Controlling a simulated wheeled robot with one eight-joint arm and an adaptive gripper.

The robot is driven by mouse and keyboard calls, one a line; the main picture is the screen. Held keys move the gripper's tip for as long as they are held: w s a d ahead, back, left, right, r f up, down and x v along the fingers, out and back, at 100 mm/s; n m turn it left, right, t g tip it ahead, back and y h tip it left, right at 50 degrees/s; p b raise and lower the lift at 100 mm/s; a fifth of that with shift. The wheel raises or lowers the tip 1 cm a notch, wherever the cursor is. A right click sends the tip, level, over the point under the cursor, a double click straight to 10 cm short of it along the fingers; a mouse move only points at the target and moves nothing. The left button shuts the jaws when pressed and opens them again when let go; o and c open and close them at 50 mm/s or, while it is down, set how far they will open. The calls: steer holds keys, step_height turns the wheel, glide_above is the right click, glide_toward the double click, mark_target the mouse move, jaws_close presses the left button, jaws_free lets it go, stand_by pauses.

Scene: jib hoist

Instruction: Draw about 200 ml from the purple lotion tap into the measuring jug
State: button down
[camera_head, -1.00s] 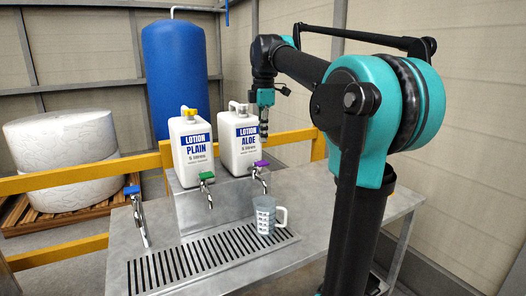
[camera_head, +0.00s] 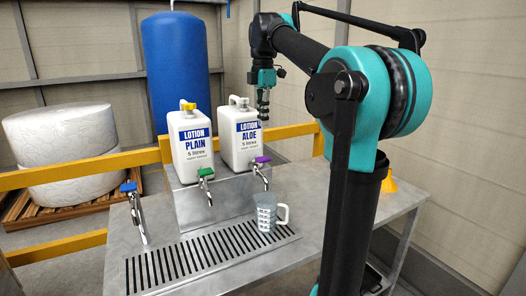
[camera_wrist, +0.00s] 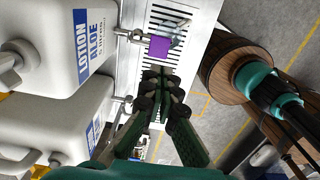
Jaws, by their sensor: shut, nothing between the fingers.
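The purple tap (camera_head: 261,160) juts from the front below the white LOTION ALOE jug (camera_head: 238,140). It also shows in the wrist view (camera_wrist: 159,47). The clear measuring jug (camera_head: 266,212) with a white handle stands upright on the slotted drip tray (camera_head: 165,268), under the purple tap's spout. I cannot make out any liquid in it. My gripper (camera_head: 263,118) points down, above and behind the purple tap, beside the LOTION ALOE jug. In the wrist view my gripper (camera_wrist: 163,78) has its fingers together, empty, apart from the purple lever.
A green tap (camera_head: 206,173) under the LOTION PLAIN jug (camera_head: 191,145) and a blue tap (camera_head: 129,187) stand to the left. A yellow rail (camera_head: 60,176) runs behind the bench. An orange funnel (camera_head: 389,184) sits at right. The bench's (camera_head: 310,190) right part looks clear.

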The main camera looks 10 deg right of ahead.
mark_target(265, 160)
step_height(265, 160, down, 11)
steer(key=shift+f, duration=0.15)
stand_by(0.5)
steer(key=shift+s+d+f+t+y, duration=0.15)
steer(key=shift+s+f+t, duration=0.25)
steer(key=shift+t, duration=0.1)
steer(key=shift+s+d+f+t+y, duration=0.1)
steer(key=shift+s+f+t+y, duration=0.05)
steer(key=shift+s+f+t, duration=0.3)
steer(key=shift+s+d+f+t+y, duration=0.1)
steer(key=shift+s+f+t+y, duration=0.15)
steer(key=shift+f+t, duration=0.5)
steer(key=shift+f, duration=0.1)
stand_by(5.1)
